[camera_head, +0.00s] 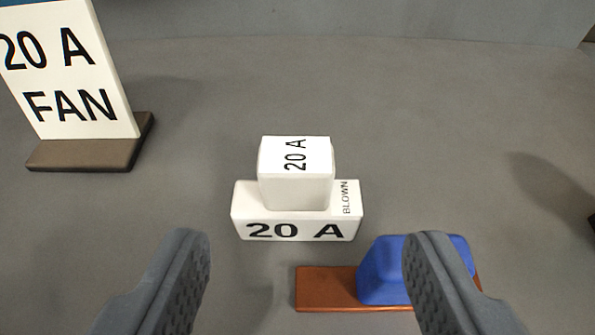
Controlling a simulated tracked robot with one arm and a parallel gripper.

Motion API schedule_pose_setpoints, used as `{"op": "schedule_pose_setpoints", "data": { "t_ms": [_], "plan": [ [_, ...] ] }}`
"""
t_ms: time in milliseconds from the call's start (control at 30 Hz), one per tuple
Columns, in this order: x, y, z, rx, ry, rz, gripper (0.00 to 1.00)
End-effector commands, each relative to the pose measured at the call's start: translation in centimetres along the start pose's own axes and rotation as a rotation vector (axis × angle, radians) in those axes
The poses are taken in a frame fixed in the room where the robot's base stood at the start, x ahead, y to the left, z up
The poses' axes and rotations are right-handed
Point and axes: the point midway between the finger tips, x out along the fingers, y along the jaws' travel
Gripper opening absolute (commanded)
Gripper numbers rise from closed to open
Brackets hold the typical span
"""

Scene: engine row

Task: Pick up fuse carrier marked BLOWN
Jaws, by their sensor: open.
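The fuse carrier marked BLOWN (250,205) is a white block with a raised, narrower top. It reads "20 A" on its front and top, and "BLOWN" in small letters at its right end. It stands upright on the grey surface, ahead of my gripper (305,275). My gripper is open, with one dark grey finger at the lower left and one at the lower right. Nothing is between the fingertips at the carrier's height, and neither finger appears to touch the carrier.
A blue block (380,275) on a copper-brown base (330,290) lies at the lower right, partly hidden by my right finger. A white "20 A FAN" sign (75,75) on a brown foot (90,153) stands upper left. The grey surface (430,120) behind the carrier is clear.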

Motion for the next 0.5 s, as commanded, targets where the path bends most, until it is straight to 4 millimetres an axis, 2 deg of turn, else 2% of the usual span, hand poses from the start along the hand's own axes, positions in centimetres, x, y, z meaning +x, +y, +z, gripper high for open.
{"op": "schedule_pose_setpoints", "data": {
  "t_ms": [167,500],
  "plan": [
    [0.8,-0.1,0.1,0.0,-0.002,0.0,0.56],
    [4.6,-0.4,-0.2,0.001,-0.004,0.0,0.56]
  ]
}}
